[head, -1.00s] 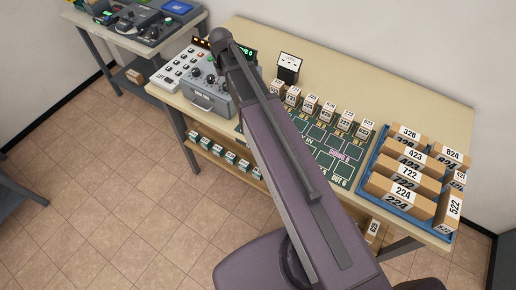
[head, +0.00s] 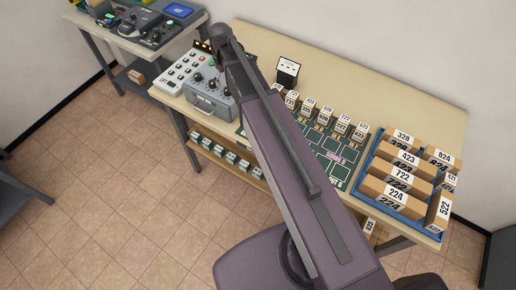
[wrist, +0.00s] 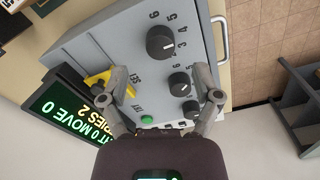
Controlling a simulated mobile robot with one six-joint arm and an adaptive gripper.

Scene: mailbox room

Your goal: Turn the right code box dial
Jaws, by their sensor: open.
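The grey code box (head: 208,104) stands at the left end of the long table in the head view, partly behind my arm. In the wrist view the box (wrist: 112,38) has black dials in a row. The dial at the top (wrist: 160,40) is the one toward the box's right end; a middle dial (wrist: 180,82) and a lower dial (wrist: 190,108) follow. My gripper (wrist: 160,76) is open above the box, its fingers on either side of the middle dial's level. The top dial lies beyond the fingertips. I see nothing held. My arm hides the gripper in the head view.
A green-lit display (wrist: 72,108) and a yellow part (wrist: 97,80) are near one finger in the wrist view. A white button panel (head: 181,71) stands left of the box. A blue tray (head: 431,234) of numbered parcels is at the table's right.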

